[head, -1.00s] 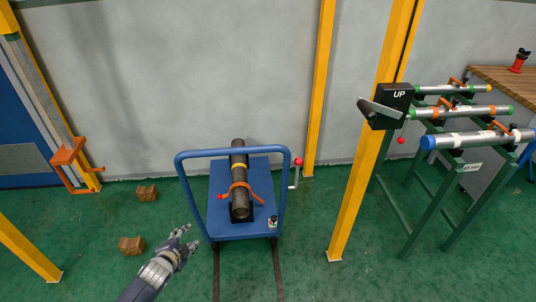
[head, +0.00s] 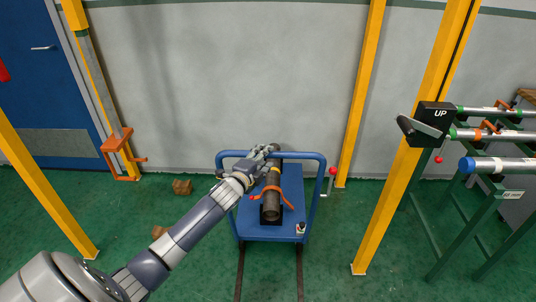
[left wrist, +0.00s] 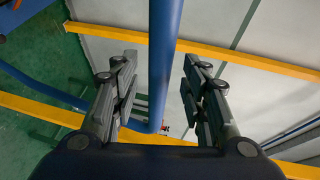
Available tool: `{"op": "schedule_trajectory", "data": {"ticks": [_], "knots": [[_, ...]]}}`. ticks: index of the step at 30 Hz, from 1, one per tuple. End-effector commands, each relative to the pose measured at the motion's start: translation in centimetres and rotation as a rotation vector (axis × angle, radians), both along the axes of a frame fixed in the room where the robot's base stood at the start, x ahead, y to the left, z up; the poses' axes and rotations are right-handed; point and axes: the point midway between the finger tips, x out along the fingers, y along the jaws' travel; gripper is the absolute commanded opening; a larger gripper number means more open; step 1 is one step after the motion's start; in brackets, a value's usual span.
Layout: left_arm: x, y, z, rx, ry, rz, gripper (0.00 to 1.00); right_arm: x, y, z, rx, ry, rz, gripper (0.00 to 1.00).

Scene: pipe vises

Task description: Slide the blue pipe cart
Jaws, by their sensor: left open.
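The blue pipe cart (head: 291,187) stands on dark floor rails with its blue handle bar (head: 309,156) raised above the deck. In the left wrist view, the blue bar (left wrist: 162,75) runs between the two open fingers (left wrist: 160,100), with gaps visible on both sides. The gripper hides part of the handle and the far end of the pipe. My right gripper is not in view.
Yellow posts (head: 360,100) stand around the cart. A crank box marked UP (head: 434,114) and a green pipe rack (head: 462,235) are at right. A wooden block (head: 182,187) lies on the floor at left. An orange bracket (head: 117,146) is on the left post.

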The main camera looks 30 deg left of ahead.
Motion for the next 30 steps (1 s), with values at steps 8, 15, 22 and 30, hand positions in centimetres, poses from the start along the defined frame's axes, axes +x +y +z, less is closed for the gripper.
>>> {"op": "schedule_trajectory", "data": {"ticks": [8, 15, 22, 30], "knots": [[2.7, 0.4, -0.5, -0.001, 0.001, 0.0, 0.41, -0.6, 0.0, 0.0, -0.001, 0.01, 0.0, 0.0], [3.1, 0.4, -0.6, 0.0, 0.0, 0.0, 0.41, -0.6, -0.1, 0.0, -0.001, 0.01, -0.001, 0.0], [3.1, 0.4, -0.6, 0.0, 0.001, 0.0, 0.23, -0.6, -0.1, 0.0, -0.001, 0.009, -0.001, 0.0], [3.1, 0.4, -0.6, 0.0, 0.001, 0.0, 0.0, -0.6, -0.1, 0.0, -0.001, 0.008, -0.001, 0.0]]}}
